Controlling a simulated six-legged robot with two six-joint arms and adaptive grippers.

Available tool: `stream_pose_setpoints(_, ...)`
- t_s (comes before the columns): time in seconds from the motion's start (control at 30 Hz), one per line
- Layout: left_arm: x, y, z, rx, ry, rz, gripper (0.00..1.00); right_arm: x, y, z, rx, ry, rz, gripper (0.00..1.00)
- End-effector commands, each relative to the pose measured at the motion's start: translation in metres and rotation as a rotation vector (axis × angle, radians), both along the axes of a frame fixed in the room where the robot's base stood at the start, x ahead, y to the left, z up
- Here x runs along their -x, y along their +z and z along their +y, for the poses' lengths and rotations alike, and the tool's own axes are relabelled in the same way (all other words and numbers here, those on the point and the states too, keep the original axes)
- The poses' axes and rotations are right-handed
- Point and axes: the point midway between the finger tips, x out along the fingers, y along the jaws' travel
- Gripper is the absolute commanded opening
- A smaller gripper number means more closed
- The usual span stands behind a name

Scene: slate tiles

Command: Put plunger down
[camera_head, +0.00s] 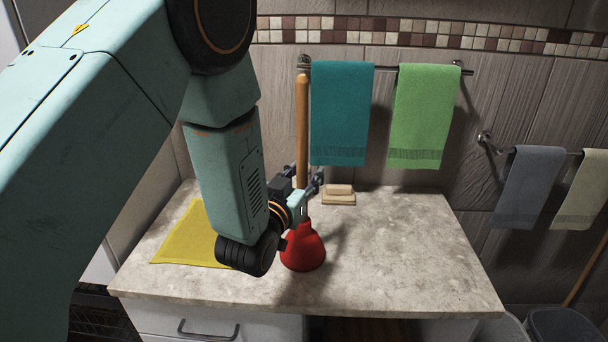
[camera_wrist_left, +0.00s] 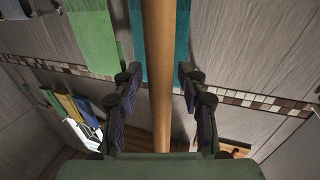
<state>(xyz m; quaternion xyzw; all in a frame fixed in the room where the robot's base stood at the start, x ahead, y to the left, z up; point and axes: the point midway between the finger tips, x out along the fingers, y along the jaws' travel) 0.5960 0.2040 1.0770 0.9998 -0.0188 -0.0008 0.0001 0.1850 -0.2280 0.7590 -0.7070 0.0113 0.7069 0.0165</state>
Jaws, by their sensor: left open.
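The plunger stands upright on the countertop, with a red rubber cup (camera_head: 303,250) and a long wooden handle (camera_head: 302,130). My left gripper (camera_head: 312,182) is at the lower part of the handle, just above the cup. In the left wrist view the handle (camera_wrist_left: 160,75) runs between the two fingers of my left gripper (camera_wrist_left: 158,82). The fingers are apart, with a gap visible on each side of the handle. My left arm hides part of the counter and a little of the plunger's lower handle. My right gripper is not in view.
The grey stone countertop (camera_head: 400,240) has free room right of the plunger. A yellow cloth (camera_head: 185,240) lies at its left. Soap on a wooden dish (camera_head: 339,199) sits behind. Teal (camera_head: 341,115) and green (camera_head: 423,115) towels hang on the wall rail.

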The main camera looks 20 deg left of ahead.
Motion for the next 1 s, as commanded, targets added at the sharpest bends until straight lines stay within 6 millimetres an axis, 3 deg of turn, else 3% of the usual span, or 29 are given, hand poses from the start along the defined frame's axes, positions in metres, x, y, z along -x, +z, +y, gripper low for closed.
stream_pose_setpoints(0.2, 0.0, 0.002, 0.0, 0.0, 0.0, -0.001, 0.41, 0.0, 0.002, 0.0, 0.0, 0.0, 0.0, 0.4)
stream_pose_setpoints(0.37, 0.0, 0.016, 0.0, 0.0, 0.0, -0.001, 0.41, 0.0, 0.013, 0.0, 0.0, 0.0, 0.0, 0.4)
stream_pose_setpoints(0.83, 0.09, 0.011, 0.003, -0.001, 0.0, 0.002, 0.41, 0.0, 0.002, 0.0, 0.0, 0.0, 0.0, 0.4)
stream_pose_setpoints(1.0, 0.111, 0.013, 0.004, 0.0, 0.0, 0.003, 0.41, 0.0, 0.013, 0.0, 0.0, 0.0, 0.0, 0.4)
